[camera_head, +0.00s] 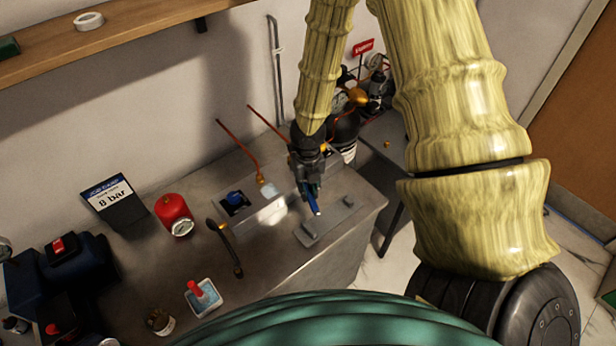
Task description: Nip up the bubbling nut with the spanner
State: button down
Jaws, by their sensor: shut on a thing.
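My gripper (307,182) is over the right part of the bench, above a flat grey plate (325,222). It is shut on a narrow blue thing (314,207), which looks like the spanner; its far end is hard to make out. A brass nut (261,180) sits at the lower end of a copper pipe, left of my gripper, with a pale, foam-like patch (268,190) beside it. Another brass fitting (323,147) shows close behind my gripper. I cannot tell for sure which nut is bubbling.
A grey block with a blue knob (235,198) stands left of my gripper. Cylinders (343,132) stand behind.

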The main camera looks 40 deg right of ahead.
jog(key=shift+r, duration=1.2)
